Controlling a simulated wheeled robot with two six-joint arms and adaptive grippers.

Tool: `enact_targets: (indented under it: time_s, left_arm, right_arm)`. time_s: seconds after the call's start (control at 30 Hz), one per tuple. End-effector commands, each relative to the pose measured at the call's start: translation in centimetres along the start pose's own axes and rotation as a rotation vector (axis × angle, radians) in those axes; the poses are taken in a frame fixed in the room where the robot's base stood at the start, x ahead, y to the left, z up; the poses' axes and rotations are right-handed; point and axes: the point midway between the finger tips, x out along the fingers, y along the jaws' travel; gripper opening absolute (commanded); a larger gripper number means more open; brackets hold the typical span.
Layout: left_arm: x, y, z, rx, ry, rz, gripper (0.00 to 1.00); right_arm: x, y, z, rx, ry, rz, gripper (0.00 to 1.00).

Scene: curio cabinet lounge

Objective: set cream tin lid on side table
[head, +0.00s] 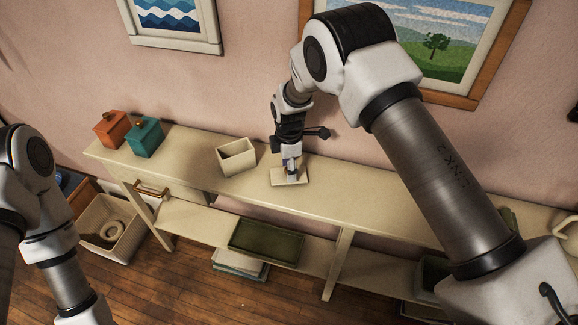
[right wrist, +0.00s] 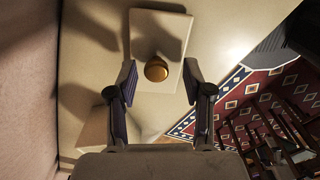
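The cream tin lid (head: 300,178) is a flat square plate that appears to lie on the long cream table (head: 370,200). In the right wrist view the lid (right wrist: 172,25) has a round gold knob (right wrist: 156,69). My right gripper (head: 291,168) points down over the lid. Its fingers (right wrist: 159,78) stand wide apart on either side of the knob, with gaps on both sides. The open cream tin (head: 237,160) stands without a lid to the left of the gripper. My left arm shows at the left edge, but its gripper is out of frame.
An orange tin (head: 112,129) and a teal tin (head: 146,138), both lidded, stand at the table's left end. A green tray (head: 266,242) lies on the lower shelf. A basket (head: 110,222) stands on the floor. The tabletop right of the lid is clear.

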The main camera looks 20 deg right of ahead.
Motion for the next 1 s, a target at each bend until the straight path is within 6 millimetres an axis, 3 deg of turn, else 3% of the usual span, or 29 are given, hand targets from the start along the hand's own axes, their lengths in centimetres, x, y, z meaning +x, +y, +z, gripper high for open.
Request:
enact_targets:
  time_s: [0.13, 0.23, 0.6, 0.73, 1.0]
  left_arm:
    - [0.1, 0.0, 0.0, 0.0, 0.0, 0.0, 0.85]
    - [0.6, 0.0, 0.0, 0.0, 0.0, 0.0, 0.85]
    - [2.3, 0.0, 0.0, 0.0, 0.0, 0.0, 0.85]
    - [2.4, 0.0, 0.0, 0.0, 0.0, 0.0, 0.85]
    - [2.3, 0.0, 0.0, 0.0, 0.0, 0.0, 0.85]
  right_arm:
    - [-0.5, 0.0, 0.0, 0.0, 0.0, 0.001, 0.51]
    - [-1.9, 0.1, 0.0, 0.0, 0.0, 0.003, 0.51]
    - [-10.7, 0.1, 0.0, 0.0, 0.0, 0.003, 0.51]
    - [-12.0, 0.0, 0.0, 0.0, 0.0, 0.001, 0.51]
    - [-12.2, 0.0, 0.0, 0.0, 0.0, -0.001, 0.51]
